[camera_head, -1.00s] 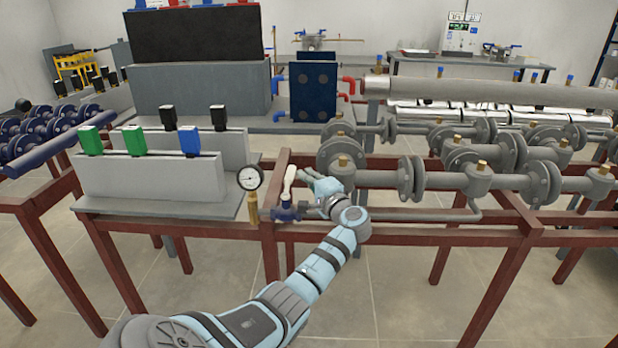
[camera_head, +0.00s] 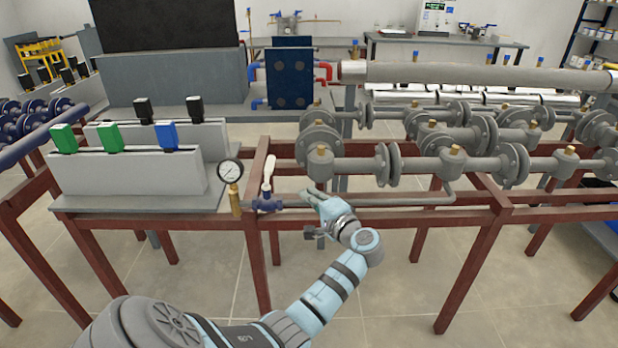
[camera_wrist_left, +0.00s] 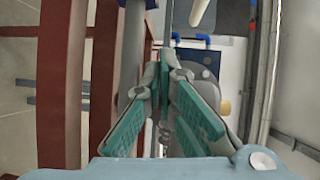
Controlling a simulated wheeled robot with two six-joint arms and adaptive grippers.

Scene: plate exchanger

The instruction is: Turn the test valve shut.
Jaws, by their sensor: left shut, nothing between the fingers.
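The test valve has a blue body (camera_head: 267,204) at the left end of a thin grey pipe on the red frame. Its white lever (camera_head: 268,173) stands almost upright, leaning slightly right at the top. My left gripper (camera_head: 306,195) is shut and empty, a short way right of the lever and apart from it, near the thin pipe. In the left wrist view its teal fingers (camera_wrist_left: 165,65) converge at the tips. My right gripper is not in view.
A pressure gauge (camera_head: 230,172) on a brass stem stands just left of the valve. Large flanged grey pipes (camera_head: 385,165) run behind and right of my gripper. A grey block (camera_head: 130,175) with green, black and blue actuators is at left. The red frame (camera_head: 400,237) lies below.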

